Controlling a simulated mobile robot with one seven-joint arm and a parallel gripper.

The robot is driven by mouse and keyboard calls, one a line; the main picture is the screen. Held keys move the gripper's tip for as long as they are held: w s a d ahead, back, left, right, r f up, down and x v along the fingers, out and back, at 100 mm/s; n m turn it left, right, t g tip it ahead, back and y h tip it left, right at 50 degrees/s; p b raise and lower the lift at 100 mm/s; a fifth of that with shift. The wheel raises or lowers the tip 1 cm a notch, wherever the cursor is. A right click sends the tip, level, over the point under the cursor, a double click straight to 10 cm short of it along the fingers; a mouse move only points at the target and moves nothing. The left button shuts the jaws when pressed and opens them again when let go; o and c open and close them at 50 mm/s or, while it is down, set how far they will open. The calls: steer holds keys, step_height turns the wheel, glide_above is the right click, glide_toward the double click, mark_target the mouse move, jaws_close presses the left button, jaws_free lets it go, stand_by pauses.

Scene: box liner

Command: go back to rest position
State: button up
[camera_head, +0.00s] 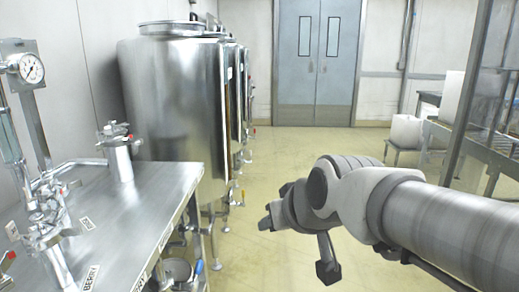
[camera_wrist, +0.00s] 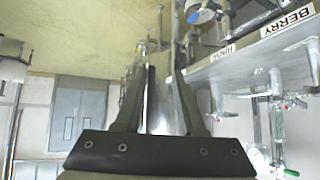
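My arm (camera_head: 440,225) reaches in from the right of the head view and is held over the open floor, right of the metal table. The hand is seen from behind there, and its fingers are hard to make out. In the wrist view my gripper (camera_wrist: 160,75) shows its two dark fingers apart with a gap between them. Nothing is held in the gap. The wrist picture is turned upside down.
A steel table (camera_head: 150,205) with a gauge (camera_head: 31,68) and a small canister (camera_head: 117,155) stands at left. Big steel tanks (camera_head: 175,100) stand behind it. Double doors (camera_head: 315,60) are at the back. A rack (camera_head: 485,140) is at right. The middle floor is clear.

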steer(key=s+d+f+m+g+h, duration=0.3)
steer(key=s+d+f, duration=0.3)
steer(key=s+d, duration=0.6)
step_height(320, 180, up, 22)
steer(key=s+a+p, duration=0.1)
steer(key=p, duration=2.1)
steer(key=shift+s+f, duration=0.2)
steer(key=shift+s, duration=0.1)
